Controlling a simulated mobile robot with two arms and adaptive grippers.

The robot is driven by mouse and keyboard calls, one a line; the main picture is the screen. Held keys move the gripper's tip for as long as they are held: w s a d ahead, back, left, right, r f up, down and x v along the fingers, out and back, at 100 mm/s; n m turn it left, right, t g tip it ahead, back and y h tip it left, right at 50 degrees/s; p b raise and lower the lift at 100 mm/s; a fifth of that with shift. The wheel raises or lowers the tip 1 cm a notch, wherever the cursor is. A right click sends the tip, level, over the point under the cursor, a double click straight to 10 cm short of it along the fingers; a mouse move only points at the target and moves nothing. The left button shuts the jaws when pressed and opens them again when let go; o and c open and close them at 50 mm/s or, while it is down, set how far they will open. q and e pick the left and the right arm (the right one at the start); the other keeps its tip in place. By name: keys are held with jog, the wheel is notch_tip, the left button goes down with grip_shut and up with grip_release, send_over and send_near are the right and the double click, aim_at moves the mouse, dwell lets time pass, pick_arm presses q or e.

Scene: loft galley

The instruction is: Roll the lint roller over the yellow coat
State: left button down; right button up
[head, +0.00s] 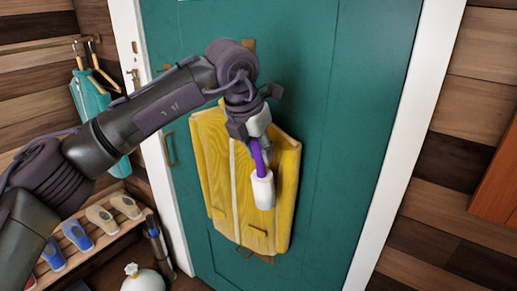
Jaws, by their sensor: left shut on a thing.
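The yellow coat (218,185) hangs flat against a teal door in the middle of the head view. It has a pale vertical strip down its front and pockets near the bottom. My left gripper (256,133) is in front of the coat's upper part, shut on the lint roller (263,190). The roller has a purple handle and a white cylinder that points down over the coat's right half. I cannot tell whether the cylinder touches the cloth. My left arm hides part of the coat's top. My right gripper is not in view.
The teal door (335,120) has a white frame. A teal garment (90,97) hangs from hooks at the left. A wooden shoe rack (100,240) with several shoes stands at lower left, with a white round object (143,280) beside it. An orange-brown panel (497,180) is at the right edge.

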pick_arm(q)
jog(key=shift+w+a+f+p, duration=0.2)
jog(key=shift+w+a+p, duration=0.1)
jog(key=shift+w+a, duration=0.95)
jog(key=shift+w+a+f+p, duration=0.2)
jog(key=shift+w+a, duration=0.55)
jog(key=shift+a, duration=0.85)
jog(key=shift+w+a+f+p, duration=0.15)
jog(key=shift+w+a+p, duration=0.2)
jog(key=shift+w+a, duration=0.9)
jog(key=shift+s+d+b, duration=0.45)
jog(key=shift+s+d, duration=0.45)
jog(key=shift+d, duration=0.25)
jog(key=shift+s+d+b, duration=0.45)
jog(key=shift+s+d, duration=0.45)
jog(key=shift+d, duration=0.25)
jog(key=shift+s+d+b, duration=0.45)
jog(key=shift+s+d, duration=0.45)
jog(key=shift+d, duration=0.25)
jog(key=shift+s+d, duration=0.5)
jog(key=shift+d, duration=0.3)
